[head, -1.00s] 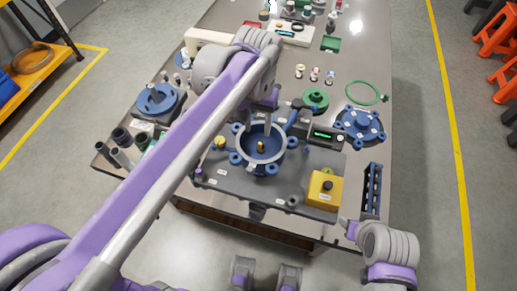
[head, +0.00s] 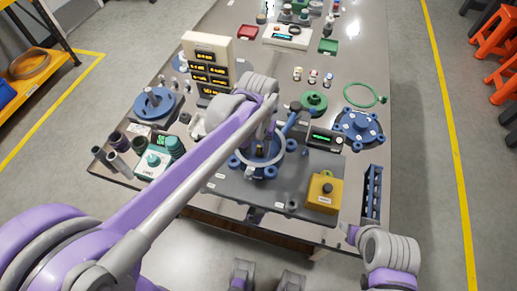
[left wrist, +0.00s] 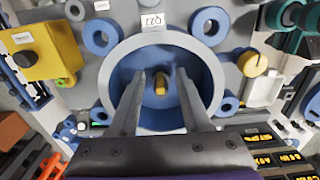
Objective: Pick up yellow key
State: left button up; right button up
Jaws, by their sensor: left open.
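The yellow key (left wrist: 160,84) stands in the middle of the round blue housing (left wrist: 160,43), which has a grey rim and blue lugs around it. In the head view the housing (head: 243,170) is partly covered by my left arm. My left gripper (left wrist: 159,72) is open above the housing. In the left wrist view its two fingers reach over the bowl, one on each side of the key, with gaps visible on both sides. Finger height relative to the key is hard to judge. My right gripper (head: 350,233) is at the lower right, off the table edge; its jaws are unclear.
A yellow box with a black button (head: 324,190) stands right of the housing. A small display unit (head: 325,138), a blue flanged part (head: 360,128) and a blue rack (head: 372,190) are nearby. A cream display panel (head: 207,62) stands behind, left.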

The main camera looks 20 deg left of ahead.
pick_arm(q)
jog(key=shift+c, duration=0.3)
grip_shut()
